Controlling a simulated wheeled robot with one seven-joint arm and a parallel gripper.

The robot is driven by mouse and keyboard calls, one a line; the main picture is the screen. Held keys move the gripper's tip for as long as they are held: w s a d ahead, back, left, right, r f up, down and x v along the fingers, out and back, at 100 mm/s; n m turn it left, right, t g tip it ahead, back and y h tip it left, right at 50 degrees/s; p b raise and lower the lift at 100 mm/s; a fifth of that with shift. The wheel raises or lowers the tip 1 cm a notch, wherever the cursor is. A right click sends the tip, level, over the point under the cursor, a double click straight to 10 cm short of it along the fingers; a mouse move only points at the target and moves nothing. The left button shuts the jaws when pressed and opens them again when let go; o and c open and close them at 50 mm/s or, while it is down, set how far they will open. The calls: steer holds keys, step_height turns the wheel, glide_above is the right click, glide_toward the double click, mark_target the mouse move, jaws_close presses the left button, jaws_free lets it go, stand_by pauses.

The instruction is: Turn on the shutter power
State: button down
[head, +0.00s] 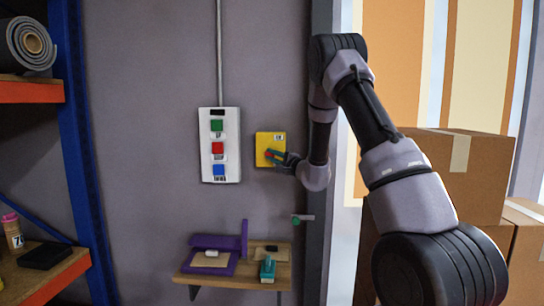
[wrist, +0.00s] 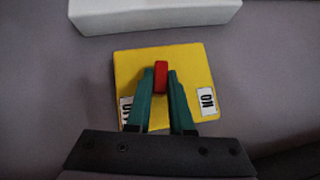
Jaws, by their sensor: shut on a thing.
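The shutter power switch is a yellow wall box (head: 263,142) with a red handle; in the wrist view the yellow face (wrist: 132,66) fills the middle. The red handle (wrist: 161,76) sits between the green fingertips of my gripper (wrist: 161,80), which is shut on it. The ON label (wrist: 207,101) shows at the right of the face in the wrist view. The OFF label (wrist: 126,112) is partly hidden behind the left finger. In the head view my gripper (head: 273,156) reaches the box from the right and covers part of it.
A white panel (head: 205,170) with green, red and blue buttons is left of the box. Below, a wooden shelf (head: 230,281) carries purple and teal items. Cardboard boxes (head: 440,170) stand at right, a storage rack (head: 78,150) at left. A small lever (head: 302,218) is on the wall.

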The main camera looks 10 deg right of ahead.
steer(key=m+t, duration=0.1)
steer(key=m, duration=0.1)
steer(key=m+t+h, duration=0.1)
steer(key=m+t, duration=0.3)
steer(key=m, duration=0.1)
steer(key=shift+a+f, duration=0.15)
steer(key=shift+f, duration=0.2)
steer(key=shift+h, duration=0.4)
steer(key=c, duration=0.8)
jaws_free()
steer(key=shift+r, duration=0.1)
steer(key=shift+s, duration=0.1)
steer(key=v, duration=1)
steer(key=shift+s+f, duration=0.15)
steer(key=shift+f, duration=0.25)
steer(key=shift+r, duration=0.1)
